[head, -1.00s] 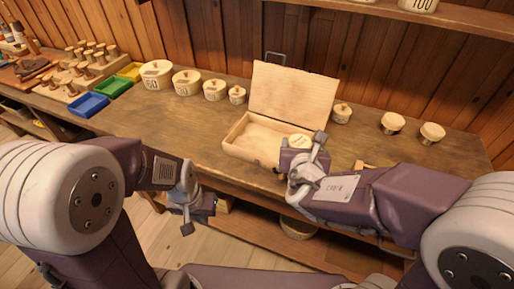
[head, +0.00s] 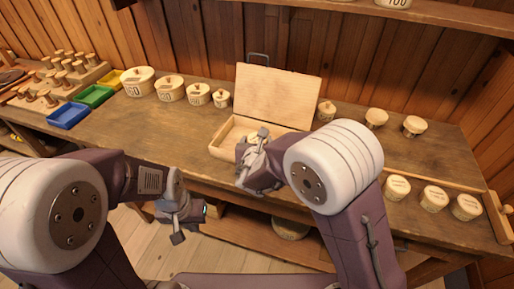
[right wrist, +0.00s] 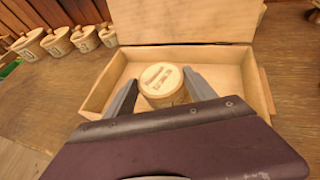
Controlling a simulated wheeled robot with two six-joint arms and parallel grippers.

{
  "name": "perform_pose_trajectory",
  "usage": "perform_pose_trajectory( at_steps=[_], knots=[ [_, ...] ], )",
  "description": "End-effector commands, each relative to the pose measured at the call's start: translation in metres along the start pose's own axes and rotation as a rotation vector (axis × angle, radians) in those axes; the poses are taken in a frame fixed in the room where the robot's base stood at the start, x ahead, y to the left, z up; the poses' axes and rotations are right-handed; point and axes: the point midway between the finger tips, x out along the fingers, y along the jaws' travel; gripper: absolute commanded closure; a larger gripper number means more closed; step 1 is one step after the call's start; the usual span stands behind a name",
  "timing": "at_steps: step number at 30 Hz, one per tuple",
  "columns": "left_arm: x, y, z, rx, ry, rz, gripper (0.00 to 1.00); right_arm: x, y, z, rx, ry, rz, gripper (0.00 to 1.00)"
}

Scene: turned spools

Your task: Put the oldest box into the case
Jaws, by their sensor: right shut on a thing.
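The open wooden case (head: 222,137) stands on the bench with its lid raised at the back; it also shows in the right wrist view (right wrist: 101,92). My right gripper (right wrist: 160,84) is shut on a small round pale box (right wrist: 163,78) with dark writing on its lid, too blurred to read surely. The box is held upright over or inside the case; I cannot tell whether it touches the floor. In the head view my right gripper (head: 257,143) partly hides box and case. My left gripper (head: 182,222) hangs before the bench edge, its jaw state unclear.
Three round lidded boxes (head: 433,199) stand front right beside a wooden rail. Three more (head: 376,118) stand behind, right of the case. A row of larger numbered boxes (head: 170,88) stands left. Coloured trays (head: 68,116) and a peg rack lie far left.

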Motion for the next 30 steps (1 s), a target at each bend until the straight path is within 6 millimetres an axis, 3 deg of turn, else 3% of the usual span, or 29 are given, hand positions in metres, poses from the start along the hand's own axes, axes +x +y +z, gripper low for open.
perform_pose_trajectory(
  at_steps=[1, 4, 17, 18, 20, 30],
  knots=[
    [0.005, 0.000, 0.001, 0.000, 0.000, 0.000, 1.00, 0.006, 0.000, -0.013, -0.004, 0.003, -0.001, 0.75],
    [0.007, 0.000, 0.001, 0.000, 0.000, 0.000, 1.00, 0.011, 0.000, -0.024, -0.003, 0.002, -0.001, 0.75],
    [0.012, 0.000, 0.001, 0.000, 0.000, 0.000, 1.00, 0.014, 0.000, -0.030, 0.000, 0.000, 0.000, 0.75],
    [0.011, 0.000, 0.001, 0.000, 0.000, 0.000, 1.00, 0.013, 0.000, -0.028, 0.000, 0.000, 0.000, 0.28],
    [0.010, 0.000, 0.001, 0.000, 0.000, 0.000, 1.00, 0.013, 0.000, -0.028, 0.000, 0.000, 0.000, 0.14],
    [0.007, 0.000, 0.001, 0.000, 0.000, 0.000, 1.00, 0.012, 0.000, -0.025, -0.001, 0.000, 0.000, 0.14]
  ],
)
